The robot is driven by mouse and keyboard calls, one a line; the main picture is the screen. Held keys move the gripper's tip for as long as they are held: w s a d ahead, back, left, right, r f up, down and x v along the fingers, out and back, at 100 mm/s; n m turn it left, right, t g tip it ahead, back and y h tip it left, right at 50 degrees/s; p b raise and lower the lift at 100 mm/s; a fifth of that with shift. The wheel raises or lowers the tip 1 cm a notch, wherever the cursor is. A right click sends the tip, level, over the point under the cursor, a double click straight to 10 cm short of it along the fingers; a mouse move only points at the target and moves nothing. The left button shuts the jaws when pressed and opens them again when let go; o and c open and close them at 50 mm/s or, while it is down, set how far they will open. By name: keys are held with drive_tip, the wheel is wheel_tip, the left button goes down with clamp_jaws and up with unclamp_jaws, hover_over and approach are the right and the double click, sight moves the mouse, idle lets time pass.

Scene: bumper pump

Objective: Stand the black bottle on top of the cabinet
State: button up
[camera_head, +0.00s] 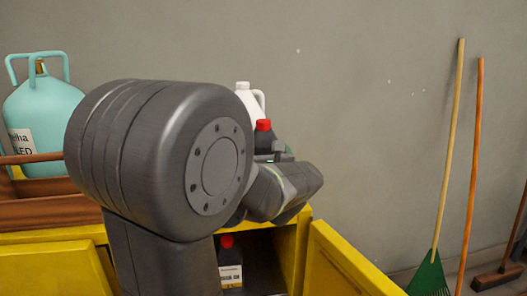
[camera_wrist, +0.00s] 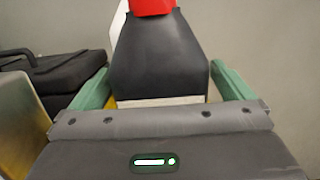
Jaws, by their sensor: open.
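A black bottle with a red cap (camera_head: 264,126) stands upright at the top of the yellow cabinet (camera_head: 296,232), beyond my wrist. In the wrist view the black bottle (camera_wrist: 158,58) fills the space between the two green fingers of my gripper (camera_wrist: 160,78). The gripper is open, with a finger on each side of the bottle. The bottle's base is hidden behind the gripper, so its contact with the cabinet top cannot be seen. A second dark bottle with a red cap and pale label (camera_head: 230,264) stands inside the open cabinet.
A white jug (camera_head: 245,96) stands close behind the black bottle. A teal gas cylinder (camera_head: 44,110) and a brown wooden crate (camera_head: 35,208) are at the left. The right cabinet door (camera_head: 345,262) stands open. A green rake (camera_head: 428,275) and a broom (camera_head: 497,278) lean at the right wall.

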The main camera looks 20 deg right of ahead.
drive_tip(key=b+v, duration=0.2)
drive_tip(key=v, duration=0.9)
drive_tip(key=shift+s, duration=0.25)
drive_tip(key=shift+a, duration=0.15)
